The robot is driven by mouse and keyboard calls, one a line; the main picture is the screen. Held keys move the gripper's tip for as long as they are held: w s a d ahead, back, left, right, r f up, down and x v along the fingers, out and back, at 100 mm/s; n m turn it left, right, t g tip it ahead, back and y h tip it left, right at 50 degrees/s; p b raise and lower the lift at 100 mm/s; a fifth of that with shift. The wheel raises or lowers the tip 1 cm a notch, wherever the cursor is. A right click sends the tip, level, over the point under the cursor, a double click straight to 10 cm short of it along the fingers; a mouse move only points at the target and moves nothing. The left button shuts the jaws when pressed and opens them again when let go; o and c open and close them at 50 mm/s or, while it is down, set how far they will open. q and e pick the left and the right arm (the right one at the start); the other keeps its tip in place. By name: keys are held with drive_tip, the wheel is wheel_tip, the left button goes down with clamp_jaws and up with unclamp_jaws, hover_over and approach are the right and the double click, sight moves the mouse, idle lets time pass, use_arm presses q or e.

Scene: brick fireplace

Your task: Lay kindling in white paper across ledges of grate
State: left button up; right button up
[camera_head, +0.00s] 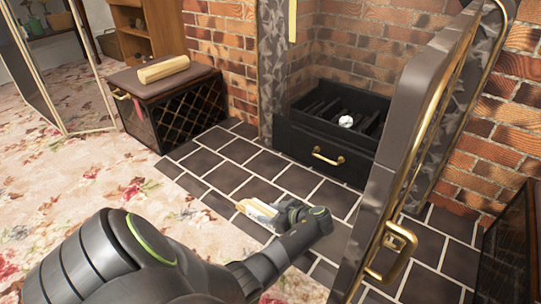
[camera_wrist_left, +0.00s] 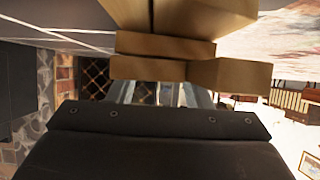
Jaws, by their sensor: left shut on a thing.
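The kindling (camera_head: 256,208) is a small bundle of pale tan sticks. My left gripper (camera_head: 270,213) is shut on it and holds it in front of the fireplace, over or on the dark tiled hearth; the exact height is unclear. In the left wrist view the kindling (camera_wrist_left: 165,45) shows as several blocky sticks in front of my left gripper (camera_wrist_left: 160,94). The black grate (camera_head: 322,108) sits inside the brick firebox, with bars across its top. A small crumpled white ball (camera_head: 346,121), apparently paper, lies on the bars. My right gripper is not in view.
A dark fireplace door (camera_head: 405,125) with a brass handle (camera_head: 398,245) stands open at the right of the firebox. A crate-like box (camera_head: 172,118) with a log (camera_head: 163,68) on top stands at the left. The tiled hearth (camera_head: 228,176) between them is clear.

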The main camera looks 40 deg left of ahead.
use_arm(q)
drive_tip(key=o, duration=1.1)
drive_tip(key=shift+d+r+p, duration=0.4)
drive_tip(key=shift+p, duration=0.05)
drive_tip(key=p+v, duration=0.3)
drive_tip(key=v, duration=0.2)
drive_tip(key=shift+w+d+r, duration=0.1)
drive_tip(key=shift+d+r, duration=0.15)
drive_tip(key=shift+d, duration=0.05)
drive_tip(key=shift+d+r+p, duration=0.1)
drive_tip(key=shift+d+p, duration=0.25)
drive_tip(key=shift+d, duration=0.05)
